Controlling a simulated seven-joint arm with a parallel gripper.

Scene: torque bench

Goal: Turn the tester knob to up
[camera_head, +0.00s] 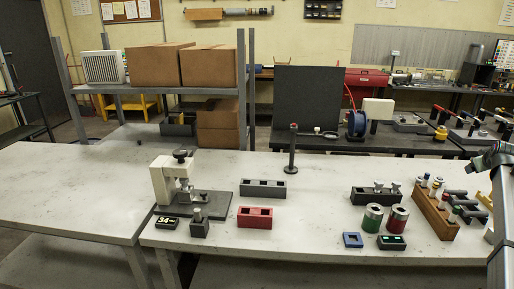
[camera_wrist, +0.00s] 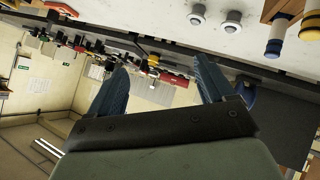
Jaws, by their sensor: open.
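A cream bench device (camera_head: 163,184) stands upright on a dark grey base plate (camera_head: 215,204), left of centre on the bench in the head view. A black knob (camera_head: 183,155) sits on top of it; which way the knob points is too small to tell. A small display (camera_head: 167,223) reading 34 and a dark block with a grey post (camera_head: 200,226) stand in front. My gripper (camera_wrist: 161,65) shows in the wrist view with its two blue fingers wide apart and nothing between them. The gripper is far from the device and out of the head view.
My arm shows at the head view's right edge. A red block (camera_head: 255,217), a grey block (camera_head: 263,188) and a dark stand (camera_head: 291,150) are right of the device. Cans (camera_head: 397,220) and a wooden rack (camera_head: 433,213) stand at the right. The bench's left part (camera_head: 70,195) is clear.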

